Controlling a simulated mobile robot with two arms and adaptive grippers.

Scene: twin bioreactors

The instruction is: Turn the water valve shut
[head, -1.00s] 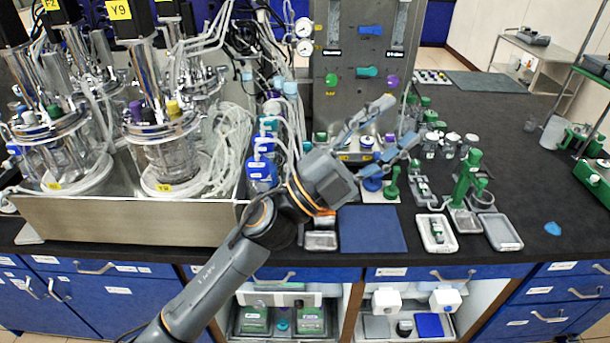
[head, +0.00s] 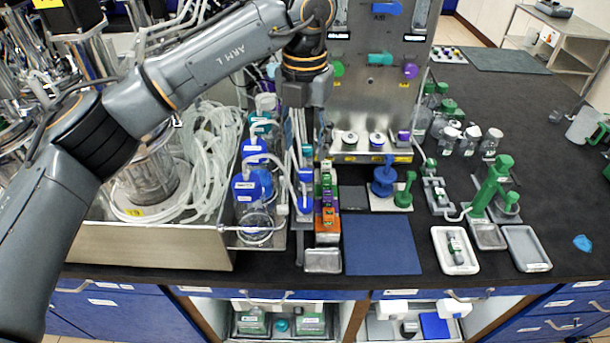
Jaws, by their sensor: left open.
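The grey metal panel (head: 360,105) stands at the back middle of the bench. It carries a blue handle (head: 387,8), a teal handle (head: 380,58), a green knob (head: 337,69) and a purple knob (head: 410,71). Their labels are too small to read, so I cannot tell which is the water valve. My left gripper (head: 304,140) hangs with its fingers pointing down by the panel's left edge, left of and below the green knob. It is open, with nothing seen held in it. My right gripper is not in view.
Blue-capped bottles (head: 248,185) and clear tubing (head: 205,150) crowd the left. A row of coloured blocks (head: 327,205) stands below my left gripper. A blue mat (head: 381,245) lies in front of the panel. Green stands and trays are at right; the far-right bench is mostly clear.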

